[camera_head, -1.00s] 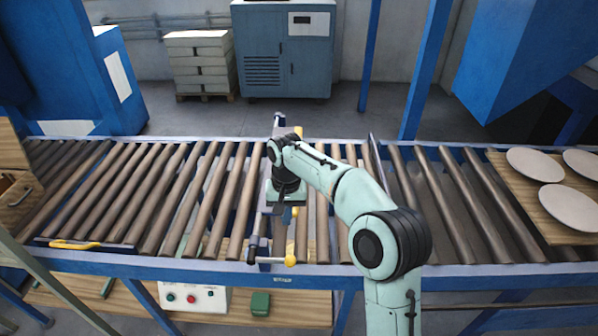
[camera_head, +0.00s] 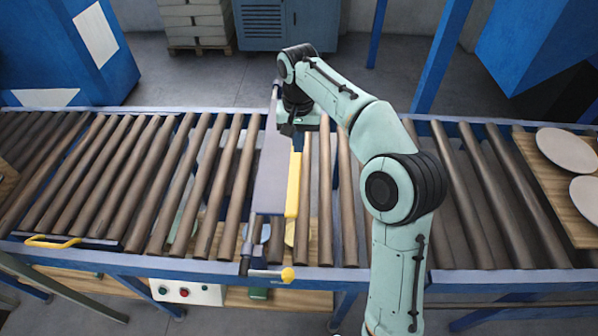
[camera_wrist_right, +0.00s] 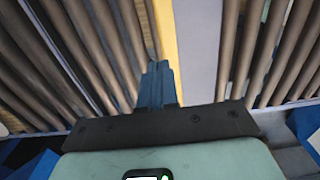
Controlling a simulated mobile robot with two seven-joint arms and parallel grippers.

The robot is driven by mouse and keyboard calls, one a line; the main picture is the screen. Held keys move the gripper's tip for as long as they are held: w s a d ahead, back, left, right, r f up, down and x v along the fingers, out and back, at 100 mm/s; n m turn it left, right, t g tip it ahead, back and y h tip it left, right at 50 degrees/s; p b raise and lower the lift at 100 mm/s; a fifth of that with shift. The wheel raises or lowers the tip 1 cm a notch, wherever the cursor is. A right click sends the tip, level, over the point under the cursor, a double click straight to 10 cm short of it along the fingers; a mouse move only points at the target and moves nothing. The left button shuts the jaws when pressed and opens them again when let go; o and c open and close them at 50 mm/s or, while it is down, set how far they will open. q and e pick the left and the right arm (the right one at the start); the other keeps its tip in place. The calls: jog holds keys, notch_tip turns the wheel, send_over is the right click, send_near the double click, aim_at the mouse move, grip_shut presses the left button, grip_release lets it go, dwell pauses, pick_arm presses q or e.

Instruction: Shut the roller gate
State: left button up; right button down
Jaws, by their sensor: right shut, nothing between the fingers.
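The roller gate shows in the head view as a grey panel (camera_head: 271,178) across the rollers, with a yellow strip (camera_head: 293,185) along its right side. Its exact tilt is hard to tell. A lever with a yellow knob (camera_head: 287,274) sits at the conveyor's front rail below the panel. My right gripper (camera_head: 289,129) is over the far part of the panel, close to the yellow strip, with its tips partly hidden. In the wrist view its blue fingers (camera_wrist_right: 158,84) are together and empty, beside the yellow strip (camera_wrist_right: 165,30) and the pale panel (camera_wrist_right: 197,50). My left gripper is out of view.
Bare rollers (camera_head: 130,180) lie left of the gate. A wooden board (camera_head: 556,190) with pale plates (camera_head: 567,152) rests at the right. A yellow handle (camera_head: 52,241) is at the front left. A control box (camera_head: 187,292) stands below the front rail.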

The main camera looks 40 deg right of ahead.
aim_at(299, 185)
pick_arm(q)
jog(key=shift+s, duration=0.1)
pick_arm(e)
jog(key=shift+s+a, duration=0.1)
notch_tip(299, 185, down, 13)
jog(key=b, duration=0.2)
jog(key=shift+b, duration=0.3)
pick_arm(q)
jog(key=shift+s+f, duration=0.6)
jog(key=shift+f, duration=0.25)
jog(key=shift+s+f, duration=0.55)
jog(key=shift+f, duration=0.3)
pick_arm(e)
jog(key=shift+f, duration=0.5)
